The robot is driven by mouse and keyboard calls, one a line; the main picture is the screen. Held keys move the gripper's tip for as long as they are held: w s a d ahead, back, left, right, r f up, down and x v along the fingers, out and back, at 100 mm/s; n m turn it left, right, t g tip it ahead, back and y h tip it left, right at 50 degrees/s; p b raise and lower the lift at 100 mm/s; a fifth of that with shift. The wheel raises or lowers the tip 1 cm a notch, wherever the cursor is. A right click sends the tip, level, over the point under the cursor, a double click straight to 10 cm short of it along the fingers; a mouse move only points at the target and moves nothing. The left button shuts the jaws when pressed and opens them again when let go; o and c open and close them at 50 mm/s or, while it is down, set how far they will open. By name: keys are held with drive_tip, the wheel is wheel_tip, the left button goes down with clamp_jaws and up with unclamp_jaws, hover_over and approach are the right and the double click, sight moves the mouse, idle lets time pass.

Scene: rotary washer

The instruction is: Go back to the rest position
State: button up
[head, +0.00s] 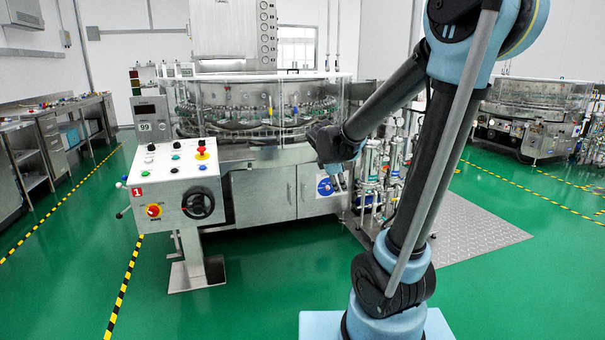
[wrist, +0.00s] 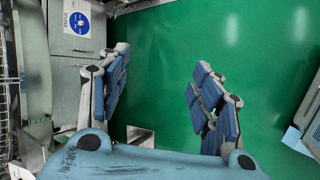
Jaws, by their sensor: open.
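My gripper (wrist: 165,92) shows in the wrist view with its two blue-padded fingers wide apart. Only bare green floor (wrist: 175,45) shows between them, and nothing is held. In the head view my arm comes up from the lower right, bends at the top and reaches down to the left. Its wrist hangs in front of the rotary washer (head: 265,190), near the right part of its steel cabinet. The gripper's fingers are hard to make out there.
A control panel (head: 175,190) with buttons and a black handwheel stands on a pedestal left of the washer. Pumps and pipes (head: 378,175) stand right of the cabinet, by a metal floor plate (head: 475,228). Steel benches (head: 45,150) line the left wall. The front floor is clear.

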drive_tip(key=s+d+f+m+g+y, duration=0.1)
drive_tip(key=s+m, duration=0.4)
drive_tip(key=s, duration=0.5)
drive_tip(key=s+d+f+m+g+y, duration=0.1)
drive_tip(key=s+f+m, duration=0.4)
drive_tip(key=s, duration=0.5)
drive_tip(key=s+d+f+m+g+y, duration=0.1)
drive_tip(key=s+d+f+m+g, duration=0.1)
drive_tip(key=s+m, duration=0.5)
drive_tip(key=s+d+f, duration=0.1)
drive_tip(key=s, duration=0.1)
drive_tip(key=shift+s+d+g+y, duration=0.4)
drive_tip(key=shift+w+f, duration=0.2)
drive_tip(key=shift+w, duration=0.3)
